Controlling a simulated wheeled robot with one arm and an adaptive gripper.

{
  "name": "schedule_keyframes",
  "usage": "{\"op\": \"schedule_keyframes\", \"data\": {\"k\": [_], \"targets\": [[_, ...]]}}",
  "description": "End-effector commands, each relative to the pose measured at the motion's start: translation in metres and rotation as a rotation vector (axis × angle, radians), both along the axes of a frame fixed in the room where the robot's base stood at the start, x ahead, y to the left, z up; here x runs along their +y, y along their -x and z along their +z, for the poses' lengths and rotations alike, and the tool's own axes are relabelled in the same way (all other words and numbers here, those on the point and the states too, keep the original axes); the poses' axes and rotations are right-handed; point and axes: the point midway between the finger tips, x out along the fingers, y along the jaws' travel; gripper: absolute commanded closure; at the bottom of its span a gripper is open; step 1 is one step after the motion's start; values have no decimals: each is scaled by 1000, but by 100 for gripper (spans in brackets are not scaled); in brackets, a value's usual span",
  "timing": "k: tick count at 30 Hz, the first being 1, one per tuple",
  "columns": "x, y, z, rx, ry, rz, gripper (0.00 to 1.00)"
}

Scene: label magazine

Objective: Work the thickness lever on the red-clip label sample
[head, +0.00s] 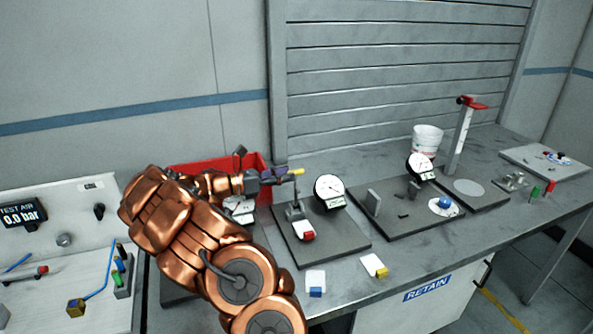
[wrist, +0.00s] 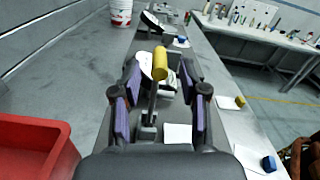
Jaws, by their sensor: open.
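The thickness gauge has a round white dial (head: 329,188) on a dark base plate (head: 345,243). Its lever ends in a yellow handle (head: 297,171), raised above the gauge's foot. The red-clip label sample (head: 300,226), a white card with a red clip, lies at the foot. In the wrist view a white card (wrist: 177,134) lies below the lever; no red clip shows there. My gripper (head: 283,174) is open and empty at the lever's height. In the wrist view the yellow handle (wrist: 160,62) stands between its purple-padded fingers, with space on both sides; contact is not visible.
A blue-clip label (head: 316,283) and a yellow-clip label (head: 375,266) lie in front. A red bin (head: 254,163) stands behind my arm. To the right are another dial gauge (head: 420,166), a white bucket (head: 427,138) and a red-topped stand (head: 463,135).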

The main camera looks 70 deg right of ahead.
Motion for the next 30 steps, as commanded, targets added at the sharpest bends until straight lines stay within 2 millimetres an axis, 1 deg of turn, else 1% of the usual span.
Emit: {"op": "schedule_keyframes", "data": {"k": [1,3,9,13,21,23,30], "targets": [[-5,7,3,1,1,-3,57],[-12,14,2,-1,0,-1,57],[-24,27,1,-3,0,0,57],[-27,30,0,-3,0,1,57],[-28,31,0,-3,0,1,57],[-28,31,0,-3,0,1,62],[-28,31,0,-3,0,2,87]]}}
